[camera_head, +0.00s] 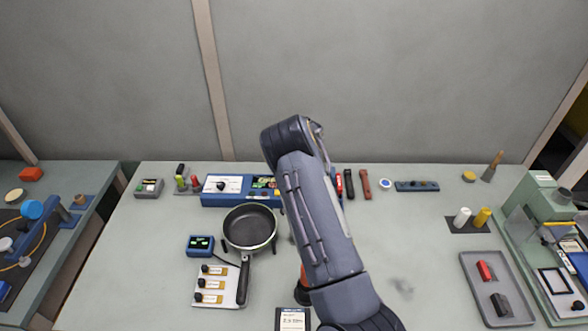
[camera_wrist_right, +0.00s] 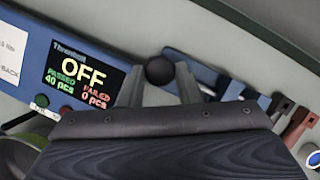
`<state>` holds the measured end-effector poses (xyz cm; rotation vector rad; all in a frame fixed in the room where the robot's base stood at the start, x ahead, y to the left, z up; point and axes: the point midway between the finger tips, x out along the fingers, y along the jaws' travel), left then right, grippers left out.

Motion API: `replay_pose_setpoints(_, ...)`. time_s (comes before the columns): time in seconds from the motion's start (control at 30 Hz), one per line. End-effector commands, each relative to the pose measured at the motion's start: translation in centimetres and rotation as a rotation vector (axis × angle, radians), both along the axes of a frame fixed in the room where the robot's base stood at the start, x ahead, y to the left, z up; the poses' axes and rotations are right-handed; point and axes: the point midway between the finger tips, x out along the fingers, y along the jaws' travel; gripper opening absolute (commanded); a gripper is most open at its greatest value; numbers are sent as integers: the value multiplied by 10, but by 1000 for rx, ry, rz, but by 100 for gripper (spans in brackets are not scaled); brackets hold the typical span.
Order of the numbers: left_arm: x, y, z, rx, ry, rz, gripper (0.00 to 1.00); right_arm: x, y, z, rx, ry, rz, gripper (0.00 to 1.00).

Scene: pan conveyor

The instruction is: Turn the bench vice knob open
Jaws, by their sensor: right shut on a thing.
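A round black knob (camera_wrist_right: 160,70) shows in the right wrist view, between the two grey fingertips of my right gripper (camera_wrist_right: 160,82). The gripper is shut on the knob, in front of a long blue panel (camera_wrist_right: 125,62). The panel's screen reads OFF, with a passed and a failed count. In the head view my right arm covers the gripper and the knob. The rest of the mechanism under the knob is hidden by the gripper, so I cannot tell how far it is turned. My left gripper is in neither view.
A black pan (camera_head: 249,227) stands left of my arm, beside a white block with labelled knobs (camera_head: 214,285). A grey tray (camera_head: 497,290) is at right. The tabletop at left front is clear.

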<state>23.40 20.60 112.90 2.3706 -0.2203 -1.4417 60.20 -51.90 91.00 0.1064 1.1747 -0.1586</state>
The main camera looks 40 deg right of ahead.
Motion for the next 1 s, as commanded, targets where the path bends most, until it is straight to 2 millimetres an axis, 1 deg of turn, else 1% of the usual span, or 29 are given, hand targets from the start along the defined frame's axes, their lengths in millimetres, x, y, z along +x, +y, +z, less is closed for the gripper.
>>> replay_pose_setpoints(0.03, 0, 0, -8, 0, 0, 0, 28, 0, -2, -3, 0, -4, 42, 8)
replay_pose_setpoints(0.1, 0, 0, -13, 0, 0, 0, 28, 0, -3, -3, -1, -5, 109, 8)
replay_pose_setpoints(0.4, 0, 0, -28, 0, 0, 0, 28, 0, -6, -2, -2, -3, 396, 8)
replay_pose_setpoints(0.7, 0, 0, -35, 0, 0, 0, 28, 1, -8, -1, -2, -2, 681, 8)
replay_pose_setpoints(1.0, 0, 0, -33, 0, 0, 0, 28, 3, -9, 0, -3, -1, 950, 8)
